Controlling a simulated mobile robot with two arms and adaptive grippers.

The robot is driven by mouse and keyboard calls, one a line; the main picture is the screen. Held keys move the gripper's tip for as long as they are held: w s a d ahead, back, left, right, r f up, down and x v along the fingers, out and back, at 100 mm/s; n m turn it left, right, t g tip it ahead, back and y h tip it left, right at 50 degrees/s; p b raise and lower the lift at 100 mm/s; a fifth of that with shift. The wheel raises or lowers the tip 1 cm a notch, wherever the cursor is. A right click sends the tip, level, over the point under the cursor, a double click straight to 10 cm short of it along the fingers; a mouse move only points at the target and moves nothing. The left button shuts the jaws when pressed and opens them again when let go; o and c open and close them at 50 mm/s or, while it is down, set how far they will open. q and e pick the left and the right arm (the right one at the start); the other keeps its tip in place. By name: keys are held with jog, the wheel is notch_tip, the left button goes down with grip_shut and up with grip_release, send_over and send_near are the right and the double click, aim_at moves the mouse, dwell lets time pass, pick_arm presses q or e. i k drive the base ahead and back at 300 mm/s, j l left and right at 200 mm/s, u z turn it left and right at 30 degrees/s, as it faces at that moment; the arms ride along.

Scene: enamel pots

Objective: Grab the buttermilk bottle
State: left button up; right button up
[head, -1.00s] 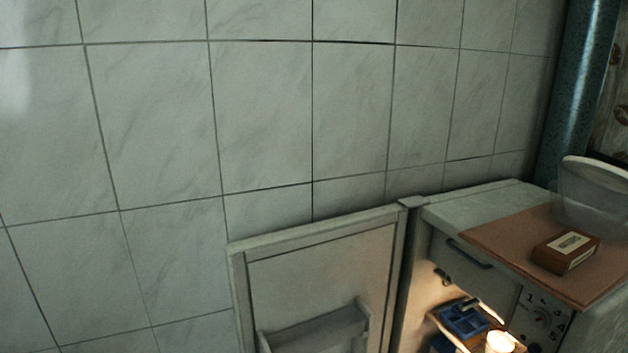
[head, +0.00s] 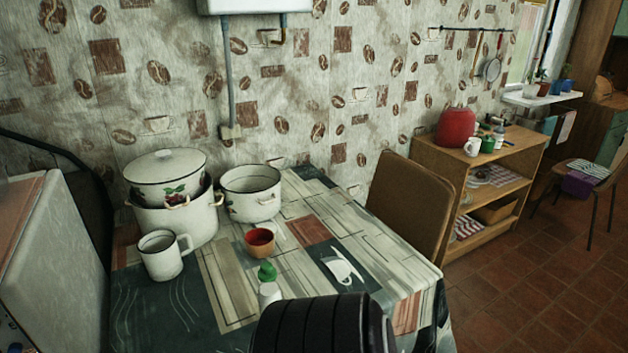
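A small white bottle with a green cap (head: 268,288) is on the patterned table in the head view, low and left of the middle. I cannot read a label, so I cannot confirm that it is the buttermilk. A black ribbed part of my own arm is at the bottom of the view, just right of the bottle, and may hide its lower part. No fingertips of either gripper show. I cannot tell whether a gripper touches the bottle.
The table (head: 400,262) also bears a lidded pot stack (head: 172,222), an open enamel pot (head: 250,203), a white mug (head: 161,257) and a red-brown cup (head: 260,243). A chair (head: 410,207) stands behind it; a wooden shelf (head: 520,150) is farther right.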

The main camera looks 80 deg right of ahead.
aim_at(267, 293)
jog(key=z, duration=2)
